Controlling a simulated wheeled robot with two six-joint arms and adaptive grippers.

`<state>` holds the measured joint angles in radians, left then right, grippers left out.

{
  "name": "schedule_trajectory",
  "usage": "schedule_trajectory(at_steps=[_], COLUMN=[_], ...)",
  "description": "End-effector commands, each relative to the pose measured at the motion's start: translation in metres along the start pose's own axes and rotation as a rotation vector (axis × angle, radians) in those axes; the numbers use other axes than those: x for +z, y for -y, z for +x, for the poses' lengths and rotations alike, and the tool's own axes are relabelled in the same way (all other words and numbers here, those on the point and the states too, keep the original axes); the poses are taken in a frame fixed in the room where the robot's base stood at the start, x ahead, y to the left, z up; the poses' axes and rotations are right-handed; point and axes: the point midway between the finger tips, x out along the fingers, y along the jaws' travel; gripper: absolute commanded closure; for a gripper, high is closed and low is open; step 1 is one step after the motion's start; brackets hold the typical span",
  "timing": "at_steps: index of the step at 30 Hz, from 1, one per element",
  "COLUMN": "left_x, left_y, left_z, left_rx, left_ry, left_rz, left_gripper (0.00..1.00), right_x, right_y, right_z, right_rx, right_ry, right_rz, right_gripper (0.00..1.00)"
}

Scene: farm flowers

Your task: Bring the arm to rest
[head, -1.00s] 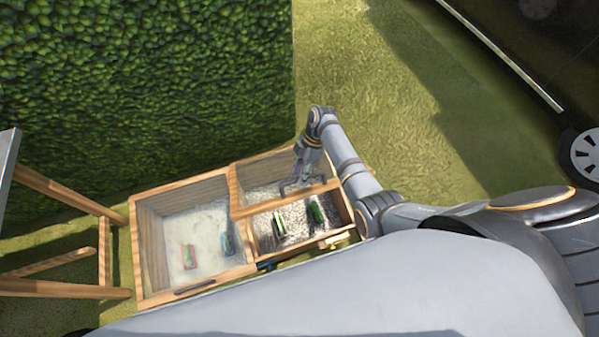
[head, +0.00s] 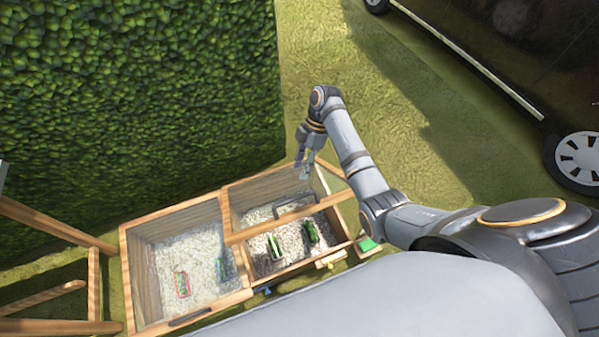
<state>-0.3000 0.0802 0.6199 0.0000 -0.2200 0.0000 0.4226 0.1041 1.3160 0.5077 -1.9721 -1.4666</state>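My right arm comes in from the right and bends down at the wrist. My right gripper (head: 304,172) hangs above the back corner of the right-hand compartment of the wooden crate (head: 184,202). Its two fingers show apart with nothing visible between them. My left arm and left gripper are not in view.
The right compartment holds two green items, one at left (head: 274,248) and one at right (head: 311,232), on gravel. The left compartment holds a red-edged item (head: 182,284) and a bluish item (head: 221,268). A hedge (head: 130,90) stands behind; a dark vehicle (head: 500,50) stands at upper right. Grass between is clear.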

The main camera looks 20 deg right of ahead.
Motion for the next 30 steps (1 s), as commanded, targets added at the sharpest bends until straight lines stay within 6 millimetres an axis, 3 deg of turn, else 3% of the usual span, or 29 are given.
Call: schedule_trajectory(at_steps=[14,17,22,30], left_x=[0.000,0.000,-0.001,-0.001], left_y=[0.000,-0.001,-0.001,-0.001], left_z=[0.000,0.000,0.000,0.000], left_rx=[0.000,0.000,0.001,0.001], left_ry=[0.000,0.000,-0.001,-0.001], left_rz=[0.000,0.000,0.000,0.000], left_gripper=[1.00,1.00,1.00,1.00], right_x=[0.000,0.008,0.038,0.057], right_y=[0.000,0.008,0.052,0.116], right_z=[0.001,0.011,0.039,0.032], right_rx=[0.001,0.027,0.213,0.510], right_ry=[0.001,0.026,0.120,0.109], right_rz=[0.003,0.080,0.481,0.959], right_gripper=[0.63,0.63,0.63,0.63])
